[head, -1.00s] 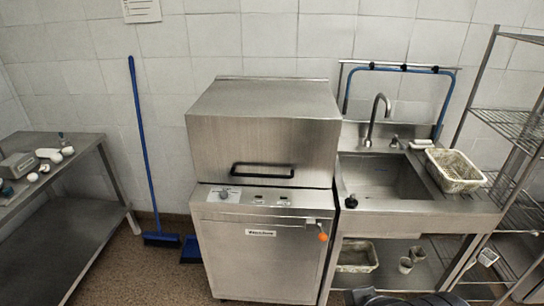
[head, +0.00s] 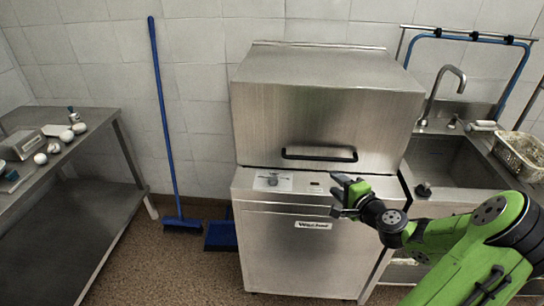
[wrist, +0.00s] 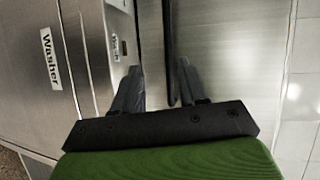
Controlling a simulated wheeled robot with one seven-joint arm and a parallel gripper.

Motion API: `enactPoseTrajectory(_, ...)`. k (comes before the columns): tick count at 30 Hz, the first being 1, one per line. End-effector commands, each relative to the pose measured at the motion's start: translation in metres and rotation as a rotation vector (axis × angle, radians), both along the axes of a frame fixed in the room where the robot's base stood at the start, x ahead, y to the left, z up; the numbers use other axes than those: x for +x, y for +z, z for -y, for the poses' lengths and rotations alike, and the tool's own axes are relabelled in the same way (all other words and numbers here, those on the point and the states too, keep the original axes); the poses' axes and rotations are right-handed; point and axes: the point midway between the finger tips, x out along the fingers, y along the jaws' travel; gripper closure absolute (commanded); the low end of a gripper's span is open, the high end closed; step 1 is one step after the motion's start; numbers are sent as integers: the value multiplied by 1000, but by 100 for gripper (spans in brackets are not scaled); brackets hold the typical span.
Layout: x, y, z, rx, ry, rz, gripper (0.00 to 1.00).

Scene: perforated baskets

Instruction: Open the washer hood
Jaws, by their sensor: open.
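The washer hood (head: 300,115) is a brushed steel box lid. It sits down on the steel washer body (head: 290,245), with only a thin dark seam between. Its black bar handle (head: 318,155) runs along the lower front. My gripper (head: 342,192) is open and empty, in front of the control panel, just below the handle's right end in the head view. In the wrist view the handle (wrist: 169,45) appears in the gap between my open fingers (wrist: 160,68); how far beyond the tips it lies, I cannot tell.
A steel sink (head: 445,160) with a tap stands right of the washer. A steel table (head: 75,190) with small items is at the left. A blue broom (head: 163,110) leans on the wall, beside a blue dustpan (head: 220,235). Floor between table and washer is mostly free.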

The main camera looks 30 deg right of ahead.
Motion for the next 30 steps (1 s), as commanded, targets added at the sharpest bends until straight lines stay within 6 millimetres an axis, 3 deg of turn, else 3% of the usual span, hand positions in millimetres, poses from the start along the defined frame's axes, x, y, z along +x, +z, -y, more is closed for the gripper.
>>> enactPoseTrajectory(2,-11,-2,23,48,-80,57,58)
enactPoseTrajectory(5,-8,-1,30,59,-101,75,58)
enactPoseTrajectory(21,114,-25,52,55,-94,70,58)
enactPoseTrajectory(25,132,-28,56,54,-95,68,58)
enactPoseTrajectory(30,139,-29,58,56,-97,67,58)
